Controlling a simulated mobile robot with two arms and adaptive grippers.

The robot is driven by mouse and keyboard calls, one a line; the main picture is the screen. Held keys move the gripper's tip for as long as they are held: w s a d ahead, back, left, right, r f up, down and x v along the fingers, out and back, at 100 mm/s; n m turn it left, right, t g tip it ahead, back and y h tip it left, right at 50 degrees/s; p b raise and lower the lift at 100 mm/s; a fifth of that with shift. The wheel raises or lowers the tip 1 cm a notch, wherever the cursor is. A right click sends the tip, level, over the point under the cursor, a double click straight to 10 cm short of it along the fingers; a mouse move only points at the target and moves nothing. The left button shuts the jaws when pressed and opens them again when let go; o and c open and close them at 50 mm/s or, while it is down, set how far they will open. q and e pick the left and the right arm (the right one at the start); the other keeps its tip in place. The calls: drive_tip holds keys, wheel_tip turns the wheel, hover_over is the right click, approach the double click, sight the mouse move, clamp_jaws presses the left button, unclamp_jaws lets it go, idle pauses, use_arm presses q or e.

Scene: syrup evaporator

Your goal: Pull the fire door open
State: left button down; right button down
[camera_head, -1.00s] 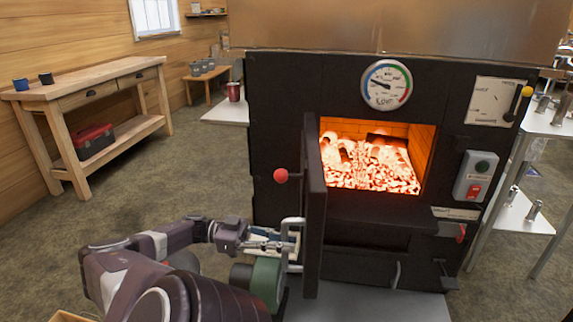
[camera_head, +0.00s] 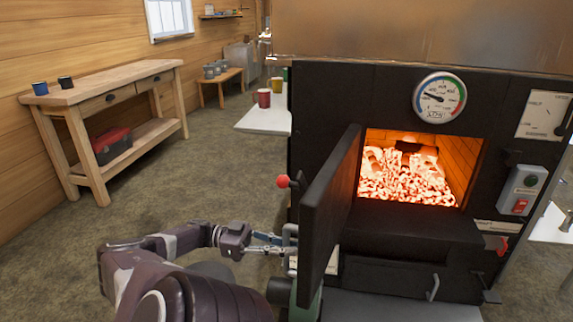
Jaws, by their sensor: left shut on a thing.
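The black fire door (camera_head: 330,215) stands swung out from the evaporator front, angled toward me. Behind it the firebox opening (camera_head: 420,170) shows glowing coals. My left gripper (camera_head: 285,243) is at the door's outer face, low down, shut on the pale door handle (camera_head: 291,232); the door edge and my arm partly hide the grip. A red ball knob (camera_head: 282,181) sticks out from the door's left side above the gripper. My right gripper is not in view.
A gauge (camera_head: 440,97) and a switch box (camera_head: 525,190) are on the black front. A wooden workbench (camera_head: 115,80) stands at the left. A white table (camera_head: 262,121) with cups is behind the door. The floor between bench and door is clear.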

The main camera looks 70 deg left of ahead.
use_arm(q)
drive_tip(key=shift+s+d+f, duration=0.1)
drive_tip(key=shift+s+f, duration=0.1)
drive_tip(key=shift+f, duration=0.2)
drive_tip(key=c, duration=1.9)
unclamp_jaws()
drive_tip(key=shift+c, duration=0.2)
drive_tip(key=shift+o, duration=0.2)
drive_tip(key=shift+w+r, duration=0.1)
drive_tip(key=shift+r, duration=0.05)
drive_tip(key=shift+r, duration=0.1)
drive_tip(key=v, duration=0.7)
drive_tip(key=shift+s+a, duration=0.25)
